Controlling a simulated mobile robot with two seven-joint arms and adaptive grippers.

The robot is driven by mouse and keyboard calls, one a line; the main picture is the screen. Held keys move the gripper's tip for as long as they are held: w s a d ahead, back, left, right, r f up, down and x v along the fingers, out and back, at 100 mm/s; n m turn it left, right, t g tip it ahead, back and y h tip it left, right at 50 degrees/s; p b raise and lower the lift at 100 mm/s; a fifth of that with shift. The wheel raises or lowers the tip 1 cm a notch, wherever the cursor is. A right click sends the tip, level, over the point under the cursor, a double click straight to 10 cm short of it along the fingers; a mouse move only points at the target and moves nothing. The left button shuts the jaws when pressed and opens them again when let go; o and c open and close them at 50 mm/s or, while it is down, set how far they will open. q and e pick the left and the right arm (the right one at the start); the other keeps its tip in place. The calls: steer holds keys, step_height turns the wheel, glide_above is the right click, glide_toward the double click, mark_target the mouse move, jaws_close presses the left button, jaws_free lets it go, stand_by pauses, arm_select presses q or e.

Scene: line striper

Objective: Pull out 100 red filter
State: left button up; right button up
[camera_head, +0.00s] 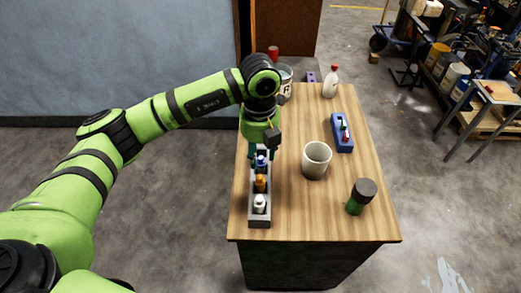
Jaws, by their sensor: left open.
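A grey rack (259,222) stands at the left edge of the wooden table. It holds a white-capped item (259,203) at the front, an orange one (260,184) in the middle and a blue one (261,162) behind. My left gripper (262,154) points down, open, over the back part of the rack, close to the blue item. The gripper and wrist hide the rack's far end. I cannot make out a red filter in the rack. Small red, white and green pieces sit in a blue holder (339,122) at the right. My right gripper is out of view.
A white cup (316,160) stands mid-table, with a dark-lidded green jar (361,197) in front right. A red-capped bottle (331,82) stands at the back. A can (287,84) is partly behind my wrist. The front middle of the table is clear.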

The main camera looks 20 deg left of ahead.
mark_target(260, 176)
arm_select(q)
step_height(260, 176, down, 8)
steer(key=b, duration=0.5)
steer(key=shift+f+b, duration=0.55)
steer(key=shift+f, duration=0.1)
steer(key=shift+r, duration=0.1)
jaws_close()
